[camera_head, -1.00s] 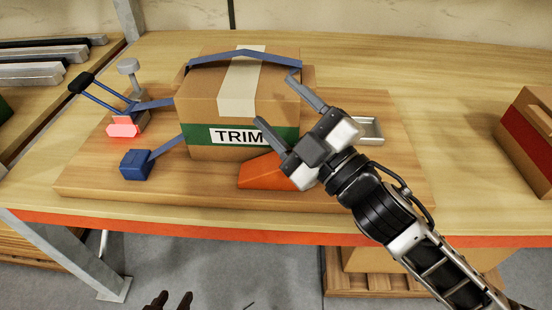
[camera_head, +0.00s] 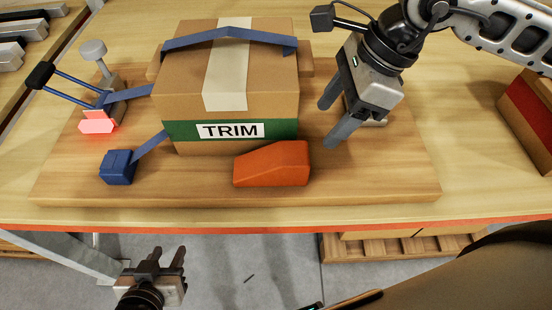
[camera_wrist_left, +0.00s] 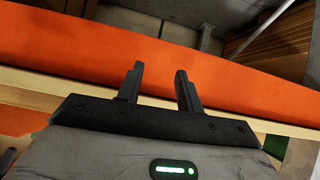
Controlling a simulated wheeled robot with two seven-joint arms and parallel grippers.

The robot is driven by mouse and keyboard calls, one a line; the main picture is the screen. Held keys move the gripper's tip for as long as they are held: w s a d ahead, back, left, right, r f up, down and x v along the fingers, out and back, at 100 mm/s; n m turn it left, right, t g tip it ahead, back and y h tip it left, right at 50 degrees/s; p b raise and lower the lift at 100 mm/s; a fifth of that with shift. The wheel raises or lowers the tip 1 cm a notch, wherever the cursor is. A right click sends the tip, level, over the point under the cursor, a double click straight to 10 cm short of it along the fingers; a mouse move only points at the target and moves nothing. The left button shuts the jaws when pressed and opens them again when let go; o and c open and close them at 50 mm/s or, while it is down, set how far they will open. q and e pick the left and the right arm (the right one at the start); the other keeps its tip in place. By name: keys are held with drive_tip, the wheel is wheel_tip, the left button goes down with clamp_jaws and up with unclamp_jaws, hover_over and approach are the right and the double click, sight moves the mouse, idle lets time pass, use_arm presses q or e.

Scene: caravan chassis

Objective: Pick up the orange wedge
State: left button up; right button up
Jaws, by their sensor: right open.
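The orange wedge (camera_head: 272,164) lies on the wooden board (camera_head: 390,190), in front of the box's right front corner. No gripper touches it. My right gripper (camera_head: 329,122) is above the board to the right of the box, up and to the right of the wedge. Its fingers point down and left, apart and empty. My left gripper (camera_head: 169,258) is low in the head view, in front of the table edge, with its fingers apart and empty. Its fingers also show in the left wrist view (camera_wrist_left: 160,85) before the orange table edge; the wedge is not recognisable there.
A cardboard box (camera_head: 275,95) marked TRIM stands behind the wedge, with a blue strap (camera_head: 229,37) over it. A blue buckle block (camera_head: 117,167) and a clamp with a red lit part (camera_head: 97,122) are at left. Another box (camera_head: 530,120) is at far right.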

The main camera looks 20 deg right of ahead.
sight(303, 153)
drive_tip(key=x, duration=0.6)
drive_tip(key=shift+a+f, duration=0.25)
drive_tip(key=shift+d+p+x, duration=0.1)
drive_tip(key=shift+p+x, duration=0.35)
drive_tip(key=shift+x, duration=0.9)
drive_tip(key=shift+d+p+x, duration=0.15)
drive_tip(key=shift+p+x, duration=0.3)
drive_tip(key=shift+x, duration=0.9)
drive_tip(key=shift+w, duration=0.1)
drive_tip(key=c, duration=0.8)
